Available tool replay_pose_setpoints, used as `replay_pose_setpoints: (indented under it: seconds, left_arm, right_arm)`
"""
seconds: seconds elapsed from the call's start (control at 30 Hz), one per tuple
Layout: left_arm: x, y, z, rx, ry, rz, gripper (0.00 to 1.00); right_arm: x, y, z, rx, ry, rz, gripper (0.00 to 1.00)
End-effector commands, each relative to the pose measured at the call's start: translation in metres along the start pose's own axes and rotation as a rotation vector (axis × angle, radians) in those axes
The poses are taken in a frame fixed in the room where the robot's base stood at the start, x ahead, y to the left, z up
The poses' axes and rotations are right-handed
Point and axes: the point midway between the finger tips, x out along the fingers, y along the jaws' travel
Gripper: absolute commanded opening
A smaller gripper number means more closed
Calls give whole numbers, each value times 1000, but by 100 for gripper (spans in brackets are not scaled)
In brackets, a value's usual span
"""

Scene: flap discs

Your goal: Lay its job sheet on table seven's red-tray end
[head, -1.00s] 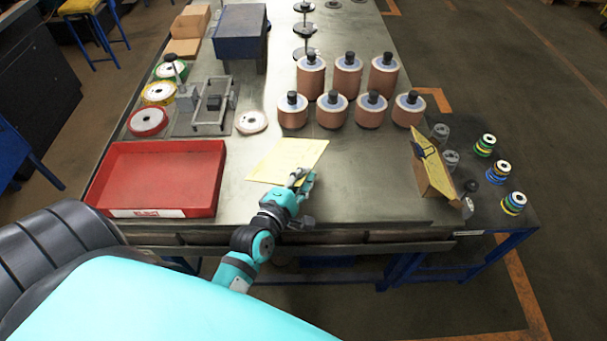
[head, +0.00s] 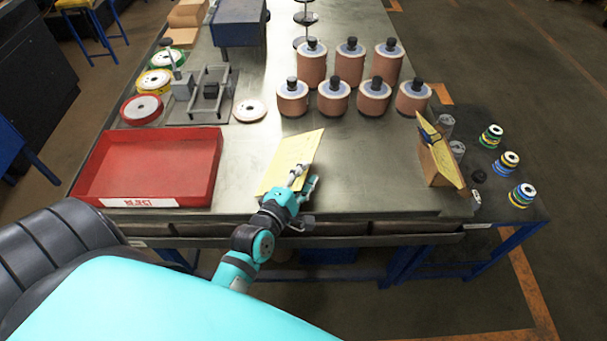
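The yellow job sheet (head: 283,160) is over the near middle of the metal table (head: 370,185), tilted in the picture. My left gripper (head: 305,180) is at its lower right edge, with one finger over the sheet and the other just beyond its edge; it appears pinched there. Whether the sheet touches the tabletop is hard to tell. The red tray (head: 150,137), labelled REJECT on its front, lies at the table's near left end, left of the sheet with bare tabletop between. My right gripper is out of view.
Copper-coloured cylinders (head: 333,100) stand in rows behind the sheet. A pale disc (head: 249,111) and grey fixture (head: 205,98) lie behind the tray. A cardboard holder with yellow paper (head: 440,160) stands at right. Tabletop right of my gripper is clear.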

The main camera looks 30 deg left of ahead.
Motion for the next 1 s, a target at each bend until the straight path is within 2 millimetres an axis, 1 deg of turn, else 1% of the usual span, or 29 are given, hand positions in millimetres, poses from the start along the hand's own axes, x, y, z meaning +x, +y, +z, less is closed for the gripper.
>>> replay_pose_setpoints:
  seconds: [0.2, 0.37, 0.47, 0.8, 0.9, 1.0]
  left_arm:
    - [0, 0, 0, 0, 0, 0, 33]
    - [-5, -1, 0, 0, 0, -1, 33]
    - [-18, -1, 0, 2, 1, -2, 33]
    - [-90, -1, 0, 2, 0, -5, 33]
    - [-104, -1, 0, 2, 0, -3, 33]
    - [-114, -1, 0, 2, 0, -3, 33]
  right_arm:
    - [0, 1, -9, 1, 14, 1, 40]
    - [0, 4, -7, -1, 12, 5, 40]
    - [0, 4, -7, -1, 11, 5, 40]
    - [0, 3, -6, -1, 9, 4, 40]
    - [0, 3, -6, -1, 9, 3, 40]
    - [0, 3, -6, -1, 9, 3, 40]
